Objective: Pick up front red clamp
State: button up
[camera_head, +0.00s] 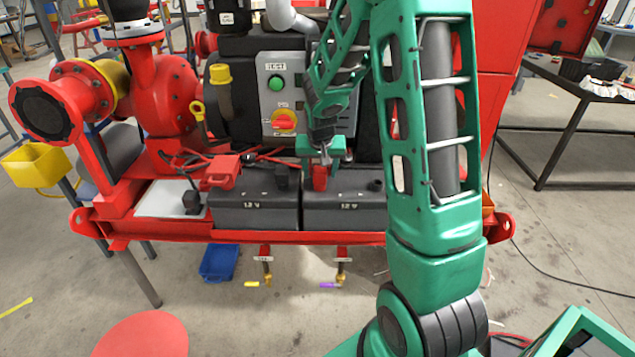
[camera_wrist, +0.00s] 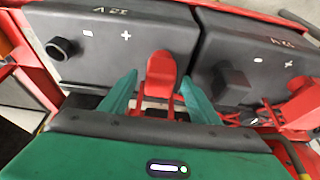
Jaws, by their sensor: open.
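A red clamp (camera_head: 320,178) sits at the left end of the right 12 V battery (camera_head: 345,208). It also shows upright between my fingers in the wrist view (camera_wrist: 160,75), by a plus mark on the battery. My gripper (camera_head: 322,157) is open, with one green finger on each side of this clamp. I cannot tell whether either finger touches it. Its lower part is partly hidden by my gripper in the wrist view. A second red clamp (camera_head: 220,172) is on the left 12 V battery (camera_head: 255,210), and is at the right edge of the wrist view (camera_wrist: 305,100).
A black clamp or terminal (camera_wrist: 233,84) is close beside my gripper on the left battery. A control box with a green button and red knob (camera_head: 285,100) stands behind the batteries. Red cables run behind them. The red skid rail (camera_head: 270,237) edges the front.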

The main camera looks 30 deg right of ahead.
jog(key=shift+x, duration=1.1)
jog(key=c, duration=1.3)
jog(key=shift+c, duration=0.2)
jog(key=shift+r, duration=0.1)
jog(key=shift+r, duration=0.5)
notch_tip(320, 180, up, 3)
jog(key=shift+w+f, duration=0.1)
jog(key=shift+f, duration=0.05)
jog(key=s+a+r, duration=0.3)
jog(key=a+r, duration=0.4)
jog(key=a, duration=0.4)
jog(key=shift+s, duration=0.3)
jog(key=shift+a, duration=0.1)
